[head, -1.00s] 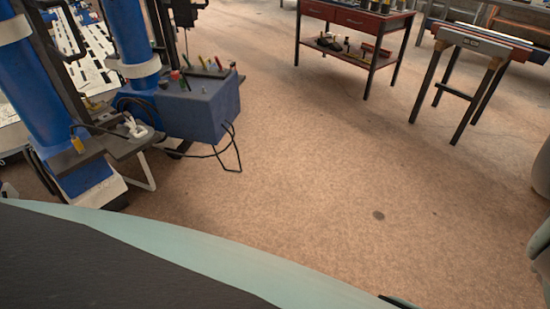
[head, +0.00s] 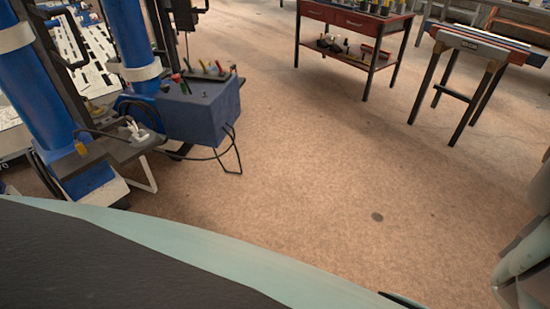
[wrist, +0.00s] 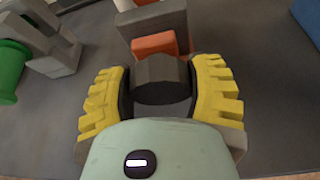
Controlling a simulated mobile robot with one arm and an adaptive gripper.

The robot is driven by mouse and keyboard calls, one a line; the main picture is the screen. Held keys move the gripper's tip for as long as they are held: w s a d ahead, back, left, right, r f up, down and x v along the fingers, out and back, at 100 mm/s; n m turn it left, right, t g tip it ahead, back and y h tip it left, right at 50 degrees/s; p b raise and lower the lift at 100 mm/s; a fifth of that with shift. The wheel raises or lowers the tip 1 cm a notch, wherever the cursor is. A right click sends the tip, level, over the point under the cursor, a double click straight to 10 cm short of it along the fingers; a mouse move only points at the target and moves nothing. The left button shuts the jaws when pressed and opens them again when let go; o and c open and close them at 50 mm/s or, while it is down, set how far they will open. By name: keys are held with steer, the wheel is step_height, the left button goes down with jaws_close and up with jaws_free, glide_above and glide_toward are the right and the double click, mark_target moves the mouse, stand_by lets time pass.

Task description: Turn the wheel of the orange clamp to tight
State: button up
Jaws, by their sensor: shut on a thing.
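In the wrist view, my gripper (wrist: 161,72) has its two yellow ribbed fingers on either side of a dark grey faceted wheel (wrist: 162,85) and is shut on it. Just beyond the wheel is the orange part of the clamp (wrist: 155,44), with a grey block (wrist: 150,22) behind it. My gripper housing hides the near side of the wheel. I cannot tell from the picture how tight the wheel is. The clamp does not show in the head view.
A green round part (wrist: 12,70) and a light grey piece (wrist: 58,58) lie left in the wrist view. The head view shows a blue box with tools (head: 200,108), a red-topped cart (head: 350,20), a sawhorse (head: 480,48) and open floor between.

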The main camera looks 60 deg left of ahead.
steer(key=shift+f+m+t, duration=0.1)
steer(key=shift+m+t, duration=0.7)
steer(key=shift+m, duration=0.2)
steer(key=shift+f+m+t+b, duration=0.1)
steer(key=shift+m+t+b, duration=0.4)
steer(key=shift+m+b, duration=0.45)
steer(key=shift+m+t+b, duration=0.6)
steer(key=shift+m+b, duration=0.15)
steer(key=shift+b, duration=0.55)
steer(key=shift+h, duration=0.3)
steer(key=o, duration=1.2)
steer(key=shift+r, duration=0.2)
steer(key=shift+a, duration=0.1)
